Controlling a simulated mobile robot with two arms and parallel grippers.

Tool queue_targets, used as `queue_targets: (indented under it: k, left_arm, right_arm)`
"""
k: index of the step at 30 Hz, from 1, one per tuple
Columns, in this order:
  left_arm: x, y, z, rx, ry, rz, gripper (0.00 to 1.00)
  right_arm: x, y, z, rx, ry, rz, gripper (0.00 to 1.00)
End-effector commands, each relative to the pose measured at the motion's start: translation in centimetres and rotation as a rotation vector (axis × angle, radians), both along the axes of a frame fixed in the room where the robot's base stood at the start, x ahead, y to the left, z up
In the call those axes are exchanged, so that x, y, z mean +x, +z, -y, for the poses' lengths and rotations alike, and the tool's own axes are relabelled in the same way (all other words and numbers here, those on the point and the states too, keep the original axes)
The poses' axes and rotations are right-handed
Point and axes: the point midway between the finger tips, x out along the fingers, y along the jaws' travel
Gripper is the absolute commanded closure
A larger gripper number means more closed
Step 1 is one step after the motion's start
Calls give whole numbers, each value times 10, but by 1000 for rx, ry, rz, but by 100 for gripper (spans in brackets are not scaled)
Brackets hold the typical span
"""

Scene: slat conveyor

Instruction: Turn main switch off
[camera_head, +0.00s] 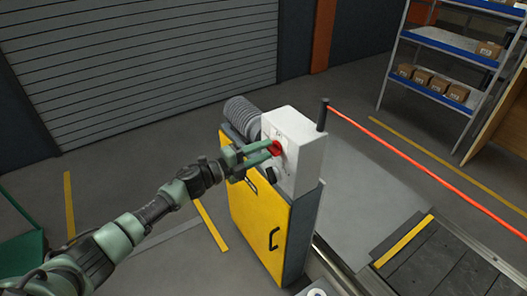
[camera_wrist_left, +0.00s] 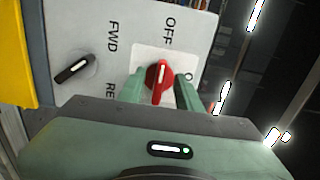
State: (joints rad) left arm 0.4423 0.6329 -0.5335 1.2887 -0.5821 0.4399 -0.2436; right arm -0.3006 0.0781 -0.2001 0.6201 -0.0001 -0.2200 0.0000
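The red main switch (camera_head: 277,147) is a rotary knob on the front of a grey control box (camera_head: 303,138). In the left wrist view the knob (camera_wrist_left: 158,76) sits on a white plate, and its white mark lies roughly in line with the OFF label. Another label beside it, starting with O, is partly hidden by a finger. My left gripper (camera_head: 268,152) is at the knob, its green fingers on either side of it. In the left wrist view the fingers of this gripper (camera_wrist_left: 160,92) look spread, with the knob between them; firm contact is not visible. My right gripper is out of view.
A black selector (camera_wrist_left: 75,69) between FWD and RE... labels is on the same panel. The box stands on a yellow cabinet (camera_head: 258,215). A post with a red barrier (camera_head: 430,158) runs right, above a slat conveyor (camera_head: 450,265). Shelves (camera_head: 450,45) stand behind.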

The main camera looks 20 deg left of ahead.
Motion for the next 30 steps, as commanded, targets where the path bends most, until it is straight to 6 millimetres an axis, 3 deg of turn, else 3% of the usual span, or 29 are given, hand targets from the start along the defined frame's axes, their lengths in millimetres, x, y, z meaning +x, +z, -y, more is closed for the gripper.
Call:
queue_targets:
  k: [10, 22, 30]
  left_arm:
    - [-4, -2, -2, 3, -2, 0, 66]
    - [-52, -4, -41, 3, -1, -2, 66]
    - [-62, -1, -48, 2, -1, 1, 66]
  right_arm:
    - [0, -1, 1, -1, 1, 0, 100]
    - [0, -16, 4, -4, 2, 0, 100]
    - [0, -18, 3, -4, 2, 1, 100]
